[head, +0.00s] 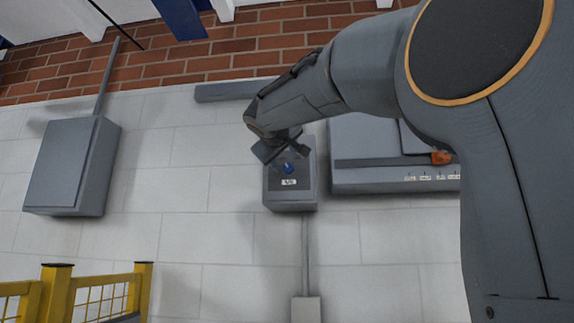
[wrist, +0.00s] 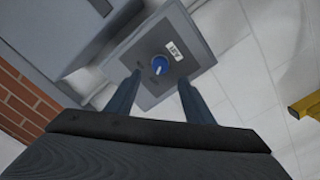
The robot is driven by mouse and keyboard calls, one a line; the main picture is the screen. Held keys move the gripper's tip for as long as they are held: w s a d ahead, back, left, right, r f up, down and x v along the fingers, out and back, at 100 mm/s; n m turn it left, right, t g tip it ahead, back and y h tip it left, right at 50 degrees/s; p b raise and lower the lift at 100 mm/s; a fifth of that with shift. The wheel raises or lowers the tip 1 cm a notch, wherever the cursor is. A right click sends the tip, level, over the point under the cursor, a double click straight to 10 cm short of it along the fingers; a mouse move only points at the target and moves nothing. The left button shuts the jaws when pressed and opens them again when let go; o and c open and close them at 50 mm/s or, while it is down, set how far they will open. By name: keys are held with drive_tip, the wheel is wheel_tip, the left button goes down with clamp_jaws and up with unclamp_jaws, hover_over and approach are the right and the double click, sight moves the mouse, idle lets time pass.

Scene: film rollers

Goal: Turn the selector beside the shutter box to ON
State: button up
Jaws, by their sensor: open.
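The selector is a small blue round knob (head: 288,169) with a pale pointer line, on a grey box (head: 290,200) on the wall. In the wrist view the knob (wrist: 160,65) sits between and beyond the fingertips, on the box face (wrist: 150,92), with a white label beside it. The label text and knob setting are too small to read surely. My gripper (head: 281,152) is open in front of the box; in the wrist view its two fingers (wrist: 158,78) stand apart on either side of the knob. I cannot tell whether they touch it. The larger grey shutter box (head: 370,178) is to the right.
Another grey wall box (head: 70,165) hangs at the left. A yellow railing (head: 85,290) stands at the lower left and also shows in the wrist view (wrist: 306,104). A thin conduit runs down from the selector box to a small grey box (head: 305,309).

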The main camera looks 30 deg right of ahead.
sight(287, 167)
drive_tip(key=p+x, duration=0.3)
drive_tip(key=x, duration=0.4)
drive_tip(key=shift+w+d, duration=0.2)
drive_tip(key=shift+w, duration=0.1)
drive_tip(key=shift+c, duration=0.2)
drive_tip(key=c, duration=1)
